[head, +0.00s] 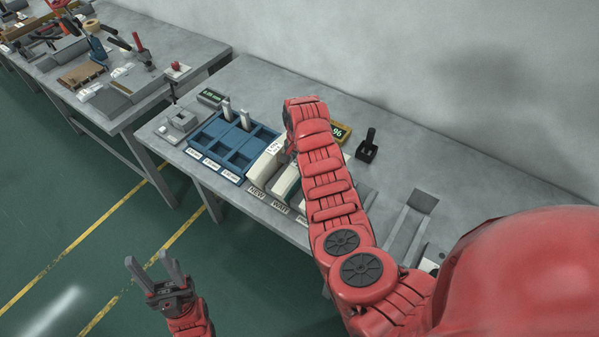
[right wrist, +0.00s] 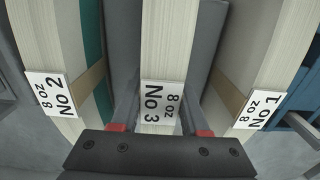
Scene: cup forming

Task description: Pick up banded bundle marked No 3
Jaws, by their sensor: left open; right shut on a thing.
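The banded bundle marked No 3 (right wrist: 178,45) is a pale stack of thin sheets with a white "8 oz No 3" label, in the middle of the right wrist view. My right gripper (right wrist: 163,108) is shut on it, one finger on each side of the label. In the head view my right arm hides this gripper and most of the bundle. Bundle No 2 (right wrist: 62,45) stands to the left and bundle No 1 (right wrist: 262,60) to the right, both outside the fingers. My left gripper (head: 151,262) is open and empty over the floor.
Grey dividers (right wrist: 121,50) stand between the bundles. A blue compartment tray (head: 207,147) with upright metal pieces sits left of the bundles on the grey table (head: 240,85). A yellow-framed display (head: 341,131) and a black block (head: 367,148) stand behind my arm.

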